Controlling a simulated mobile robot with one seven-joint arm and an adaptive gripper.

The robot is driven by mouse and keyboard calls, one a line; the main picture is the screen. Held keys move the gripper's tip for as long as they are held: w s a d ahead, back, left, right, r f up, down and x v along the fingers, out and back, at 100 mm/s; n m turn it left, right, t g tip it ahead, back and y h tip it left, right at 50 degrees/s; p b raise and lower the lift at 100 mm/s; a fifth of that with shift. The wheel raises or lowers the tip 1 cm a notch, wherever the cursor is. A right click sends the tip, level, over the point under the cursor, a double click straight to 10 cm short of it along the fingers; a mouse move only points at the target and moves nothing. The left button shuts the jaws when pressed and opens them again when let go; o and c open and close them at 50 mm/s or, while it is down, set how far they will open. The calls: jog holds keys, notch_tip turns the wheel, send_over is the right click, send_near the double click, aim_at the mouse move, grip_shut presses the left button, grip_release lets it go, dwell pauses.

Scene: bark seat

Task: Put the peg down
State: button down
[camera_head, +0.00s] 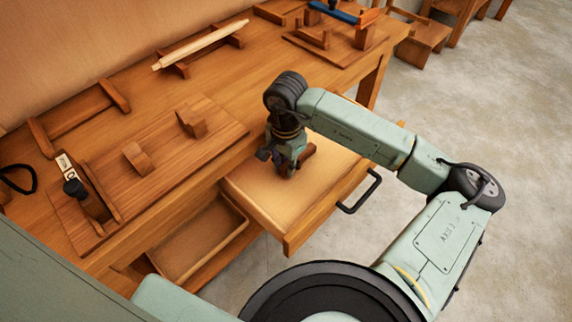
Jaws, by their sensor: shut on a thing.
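My gripper (284,164) points down over the pulled-out drawer (255,185) at the front of the bench. It is shut on a small brown wooden piece, which looks like the peg (308,153) and shows beside the fingers on the right. Most of the peg is hidden by the gripper. I cannot tell whether its lower end touches the drawer.
The drawer's dark handle (361,193) sticks out at the front. A lower open tray (204,248) is to the left. On the bench (227,88) are a board with two wooden blocks (191,122), a pale rod (203,45) on a stand and a blue-handled tool (335,13).

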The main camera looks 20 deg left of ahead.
jog(key=c, duration=1.5)
grip_release()
jog(key=shift+r+p, duration=0.2)
jog(key=shift+p, duration=0.85)
